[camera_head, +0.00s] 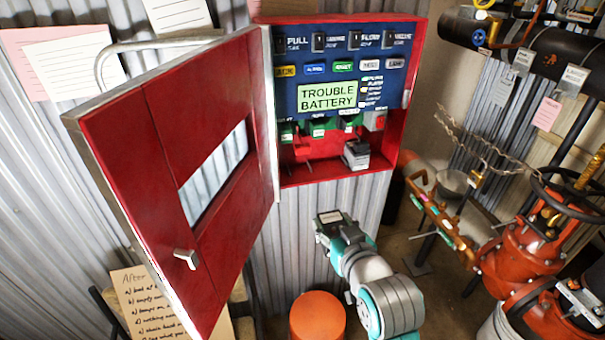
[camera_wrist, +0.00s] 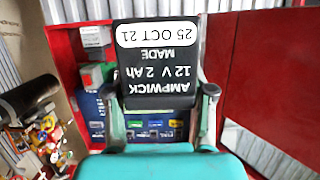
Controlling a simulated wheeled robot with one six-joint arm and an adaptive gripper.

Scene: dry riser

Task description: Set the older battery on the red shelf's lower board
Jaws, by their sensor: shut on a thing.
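My gripper (camera_head: 330,226) is shut on a black battery (camera_wrist: 157,60), held in front of and below the open red cabinet (camera_head: 340,172). In the wrist view its label appears upside down and reads AMPWICK 12 V 2 Ah, MADE 25 OCT 21. The battery also shows in the head view (camera_head: 329,217). A second battery (camera_head: 356,153) stands on the cabinet floor at the right; its date is too small to read, so I cannot compare ages. I cannot make out a separate red shelf with a lower board in these views.
The cabinet's red door (camera_head: 160,150) hangs open to the left. The panel display (camera_head: 327,95) reads TROUBLE BATTERY. An orange-red round stool or drum (camera_head: 317,318) stands below. Red valves (camera_head: 510,262) and pipes crowd the right side. A handwritten card (camera_head: 150,300) is at lower left.

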